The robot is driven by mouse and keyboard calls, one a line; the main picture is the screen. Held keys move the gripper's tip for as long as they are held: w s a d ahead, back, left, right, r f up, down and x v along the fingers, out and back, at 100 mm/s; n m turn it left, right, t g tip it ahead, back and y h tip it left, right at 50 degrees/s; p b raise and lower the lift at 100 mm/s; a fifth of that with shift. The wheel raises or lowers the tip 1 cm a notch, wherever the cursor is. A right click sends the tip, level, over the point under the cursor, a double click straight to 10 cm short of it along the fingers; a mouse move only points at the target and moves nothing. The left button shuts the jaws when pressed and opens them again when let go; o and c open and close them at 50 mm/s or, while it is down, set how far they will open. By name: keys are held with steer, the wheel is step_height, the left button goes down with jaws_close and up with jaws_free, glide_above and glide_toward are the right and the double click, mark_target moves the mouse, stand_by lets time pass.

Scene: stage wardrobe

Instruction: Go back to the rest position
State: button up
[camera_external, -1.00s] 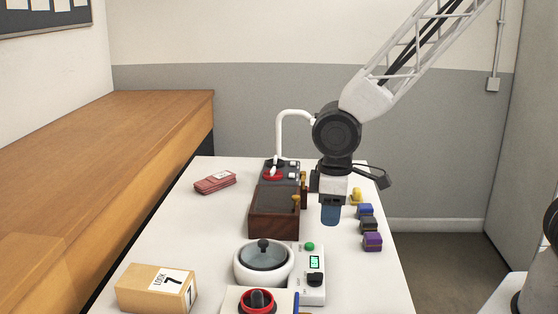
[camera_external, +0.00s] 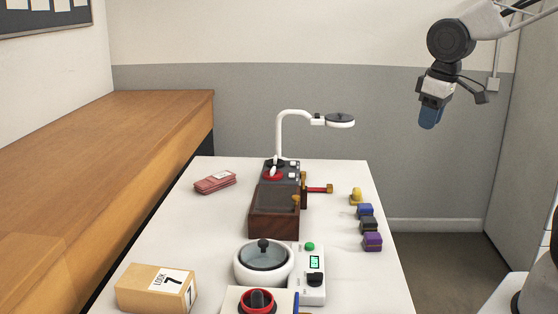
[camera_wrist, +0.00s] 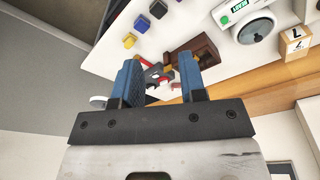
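My gripper (camera_external: 430,115) is up in the air at the upper right of the external view, beyond the table's right edge and well above it. Its blue fingers point down and slightly left. In the wrist view my gripper (camera_wrist: 159,72) has its two blue fingers apart, with nothing held between them. The gap shows distant table items behind it.
The space around my gripper is clear.

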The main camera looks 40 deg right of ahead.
steer(key=s+d+r+m, duration=0.2)
steer(key=s+d+r, duration=0.1)
steer(key=s+d, duration=0.5)
steer(key=shift+s+r+m+t+h, duration=0.25)
steer(key=shift+r+m+t+h, duration=0.05)
steer(key=shift+r, duration=0.05)
stand_by(0.8)
